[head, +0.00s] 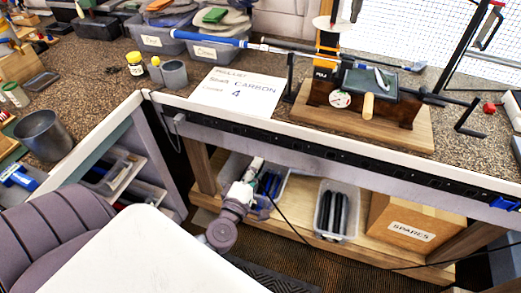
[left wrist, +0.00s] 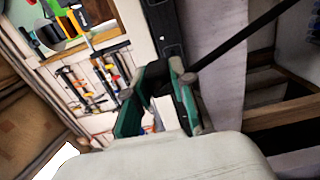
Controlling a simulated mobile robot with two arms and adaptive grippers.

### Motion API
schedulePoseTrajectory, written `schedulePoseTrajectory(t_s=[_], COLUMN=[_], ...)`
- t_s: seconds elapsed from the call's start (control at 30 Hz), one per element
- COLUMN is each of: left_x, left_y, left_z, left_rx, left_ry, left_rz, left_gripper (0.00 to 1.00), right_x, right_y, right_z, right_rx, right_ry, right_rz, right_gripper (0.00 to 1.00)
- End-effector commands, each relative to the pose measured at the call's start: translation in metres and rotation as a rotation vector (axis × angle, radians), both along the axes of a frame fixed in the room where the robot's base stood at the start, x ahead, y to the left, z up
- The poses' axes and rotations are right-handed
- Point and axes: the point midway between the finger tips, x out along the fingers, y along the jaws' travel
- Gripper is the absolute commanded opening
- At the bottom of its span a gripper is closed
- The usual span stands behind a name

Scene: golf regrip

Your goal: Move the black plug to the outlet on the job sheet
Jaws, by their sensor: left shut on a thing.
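The job sheet (head: 228,108) lies on the bench and reads "Shaft CARBON" with a 4 on the last line. The black outlet strip (head: 310,145) runs along the bench's front edge; part of it shows in the left wrist view (left wrist: 166,35). My left gripper (head: 256,164) is below the strip, in front of the lower shelf. Its green fingers (left wrist: 168,84) are shut on a dark thing, apparently the black plug, mostly hidden between them. A dark cord (head: 287,218) trails away from the gripper. My right gripper is not in view.
A blue plug (head: 505,203) sits at the strip's right end. Under the bench are a clear bin of dark grips (head: 337,212) and a SPARES box (head: 408,226). A golf club (head: 222,38) rests across the wooden vise stand (head: 400,130). A grey chair (head: 50,235) stands at lower left.

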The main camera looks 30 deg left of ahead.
Motion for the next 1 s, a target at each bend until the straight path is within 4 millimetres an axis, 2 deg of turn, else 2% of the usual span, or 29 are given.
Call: schedulePoseTrajectory(t_s=[0.1, 0.2, 0.6, 1.0], left_x=[0.011, 0.014, 0.013, 0.048], left_y=[0.019, 0.025, 0.025, 0.033], left_z=[-0.015, -0.019, -0.018, -0.019], left_rx=[-0.007, -0.011, -0.011, -0.011], left_ry=[0.001, 0.001, 0.003, -0.001], left_rz=[0.034, 0.043, 0.044, 0.044], left_gripper=[0.0, 0.0, 0.0, 0.0], right_x=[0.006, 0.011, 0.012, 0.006], right_y=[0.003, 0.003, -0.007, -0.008], right_z=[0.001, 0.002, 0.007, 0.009], right_rx=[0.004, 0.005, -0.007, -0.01], right_ry=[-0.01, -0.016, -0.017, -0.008], right_rz=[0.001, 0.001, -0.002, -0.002], right_gripper=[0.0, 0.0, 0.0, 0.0])
